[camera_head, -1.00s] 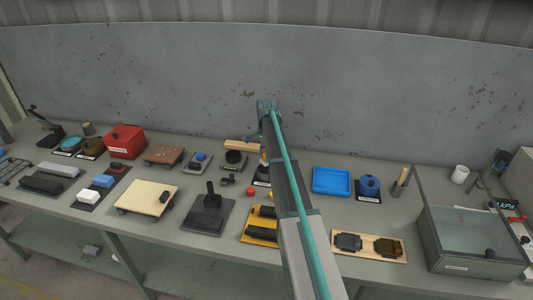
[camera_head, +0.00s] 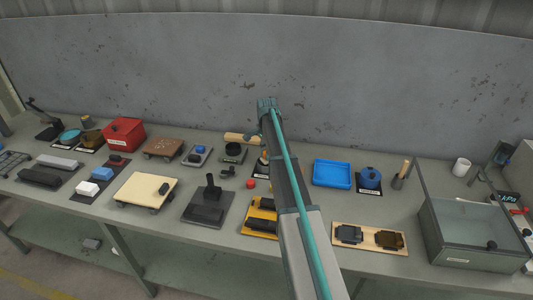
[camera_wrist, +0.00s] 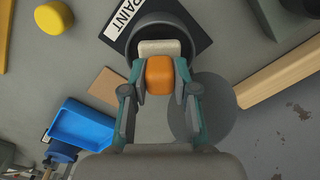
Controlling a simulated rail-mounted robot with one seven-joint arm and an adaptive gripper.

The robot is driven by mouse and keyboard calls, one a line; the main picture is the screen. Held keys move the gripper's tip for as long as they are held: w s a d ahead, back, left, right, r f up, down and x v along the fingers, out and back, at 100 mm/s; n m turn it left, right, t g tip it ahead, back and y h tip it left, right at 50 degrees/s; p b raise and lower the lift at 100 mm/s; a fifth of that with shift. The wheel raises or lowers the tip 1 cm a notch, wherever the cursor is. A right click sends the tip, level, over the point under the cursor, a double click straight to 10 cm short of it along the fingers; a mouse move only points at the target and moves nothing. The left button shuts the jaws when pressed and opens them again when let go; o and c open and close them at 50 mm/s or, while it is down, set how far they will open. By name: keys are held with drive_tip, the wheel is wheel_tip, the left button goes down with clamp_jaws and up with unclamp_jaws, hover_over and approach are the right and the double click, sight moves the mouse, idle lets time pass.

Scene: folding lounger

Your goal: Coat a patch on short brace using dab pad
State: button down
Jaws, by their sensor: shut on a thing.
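My gripper (camera_wrist: 160,92) is shut on the dab pad (camera_wrist: 160,77), an orange block with a cream pad face at its far end. In the wrist view the cream face lies over the opening of a dark round pot (camera_wrist: 186,22) beside a PAINT label. I cannot tell whether it touches the inside. A light wooden bar (camera_head: 241,138), possibly the short brace, lies left of my arm and also shows at the right of the wrist view (camera_wrist: 280,78).
A blue tray (camera_head: 331,187) and a blue lidded pot (camera_head: 370,178) stand right of my arm. A glass-topped case (camera_head: 465,265) is at the far right. Tools, blocks and a red box (camera_head: 123,147) crowd the left. A grey wall stands behind the bench.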

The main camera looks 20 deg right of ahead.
drive_tip(key=shift+f, duration=0.65)
idle(1.5)
drive_tip(key=shift+r, duration=0.1)
drive_tip(key=shift+r+p, duration=1.5)
drive_tip(key=shift+r, duration=1.95)
